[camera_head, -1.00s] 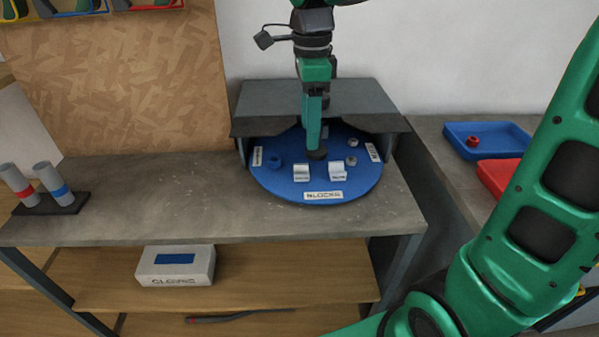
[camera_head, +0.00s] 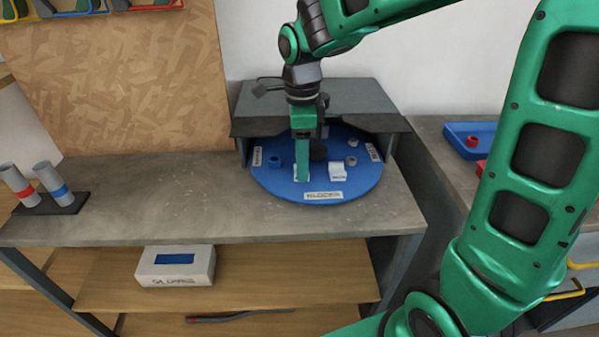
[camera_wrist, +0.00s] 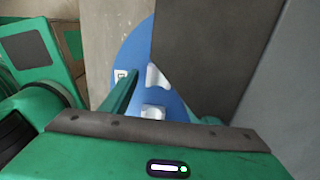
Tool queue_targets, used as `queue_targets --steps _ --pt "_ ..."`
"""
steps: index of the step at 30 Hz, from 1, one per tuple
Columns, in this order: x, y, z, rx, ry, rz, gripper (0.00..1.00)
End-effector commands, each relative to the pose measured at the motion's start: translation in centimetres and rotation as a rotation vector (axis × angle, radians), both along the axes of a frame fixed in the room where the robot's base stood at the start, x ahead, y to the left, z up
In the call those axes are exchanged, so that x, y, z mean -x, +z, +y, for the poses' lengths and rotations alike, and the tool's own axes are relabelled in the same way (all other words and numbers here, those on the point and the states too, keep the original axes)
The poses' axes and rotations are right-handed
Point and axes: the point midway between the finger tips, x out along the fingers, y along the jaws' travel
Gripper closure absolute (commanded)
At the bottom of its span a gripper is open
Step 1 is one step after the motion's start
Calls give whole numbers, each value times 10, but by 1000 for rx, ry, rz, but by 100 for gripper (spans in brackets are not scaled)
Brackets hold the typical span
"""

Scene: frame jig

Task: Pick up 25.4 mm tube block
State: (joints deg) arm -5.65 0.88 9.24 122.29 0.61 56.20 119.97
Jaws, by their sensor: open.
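A blue round turntable (camera_head: 325,190) labelled "BLOCKS" carries small white blocks. One white block (camera_head: 338,171) stands right of my gripper (camera_head: 302,178). Another white block (camera_head: 296,174) is mostly hidden behind my gripper's fingers, which point down over it. I cannot read the block labels, so I cannot tell which is the 25.4 mm tube block. In the wrist view, one white block (camera_wrist: 153,112) lies between the open fingers and a second white piece (camera_wrist: 157,77) lies beyond. My gripper is open; whether it touches a block is unclear.
A dark grey raised shelf (camera_head: 315,98) overhangs the turntable's back. A blue piece (camera_head: 274,162) and small grey round pieces (camera_head: 351,160) also sit on the turntable. Grey tubes in a black stand (camera_head: 50,203) are at the bench's left. The bench middle (camera_head: 170,195) is clear.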

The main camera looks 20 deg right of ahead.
Motion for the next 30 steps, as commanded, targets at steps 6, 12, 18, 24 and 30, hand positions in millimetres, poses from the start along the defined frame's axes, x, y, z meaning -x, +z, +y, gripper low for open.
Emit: queue_targets --steps 6,12,18,24,30 --pt "0 -15 0 0 0 0 45" --pt "0 -15 0 -1 0 -1 48" --pt "0 -15 0 -1 0 -1 90" --pt "0 -14 0 -1 0 -1 90" --pt "0 -9 0 0 0 -2 90"
